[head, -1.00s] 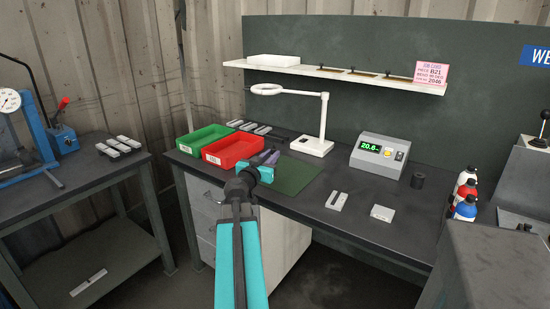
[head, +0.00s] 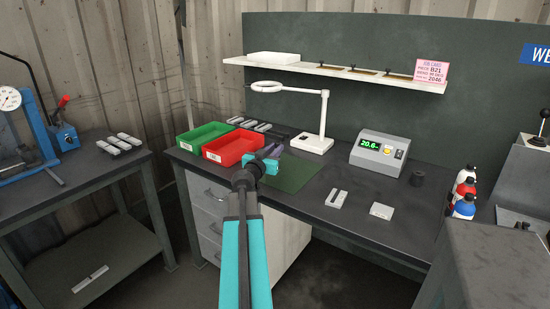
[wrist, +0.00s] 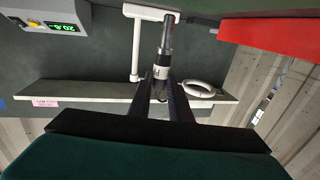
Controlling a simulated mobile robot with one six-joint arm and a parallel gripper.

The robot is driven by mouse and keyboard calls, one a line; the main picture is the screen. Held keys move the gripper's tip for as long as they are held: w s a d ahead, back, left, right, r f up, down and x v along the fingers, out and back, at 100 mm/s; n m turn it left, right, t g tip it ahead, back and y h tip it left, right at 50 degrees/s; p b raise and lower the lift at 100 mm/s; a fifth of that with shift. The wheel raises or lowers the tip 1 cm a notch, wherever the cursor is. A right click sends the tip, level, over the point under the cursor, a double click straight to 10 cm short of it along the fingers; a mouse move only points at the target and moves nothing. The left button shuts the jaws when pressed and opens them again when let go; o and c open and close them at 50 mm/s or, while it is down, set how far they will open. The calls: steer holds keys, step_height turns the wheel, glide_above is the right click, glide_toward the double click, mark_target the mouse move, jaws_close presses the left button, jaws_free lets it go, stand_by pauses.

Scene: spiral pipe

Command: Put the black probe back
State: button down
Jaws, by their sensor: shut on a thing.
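My gripper (head: 272,153) is over the green mat on the bench, just right of the red bin. In the wrist view my gripper (wrist: 164,88) is shut on a slim probe (wrist: 165,45), which sticks out beyond the fingertips. The probe has a grey metal end, a dark band and a pale label with a mark too small to read. Its other end is hidden between the fingers. In the head view I cannot make the probe out.
The red bin (head: 228,161) and green bin (head: 190,148) stand at left. A white ring lamp (head: 312,143) stands behind the green mat (head: 292,182), under a shelf (head: 300,67). Pale blocks (head: 381,211) lie near the front edge. Bottles (head: 465,195) are at right.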

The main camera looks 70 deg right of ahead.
steer(key=shift+d+f, duration=0.2)
steer(key=shift+f, duration=1.6)
steer(key=shift+f, duration=0.15)
steer(key=c, duration=1.6)
jaws_free()
steer(key=shift+c, duration=0.2)
steer(key=shift+r+p, duration=0.2)
steer(key=shift+p, duration=0.1)
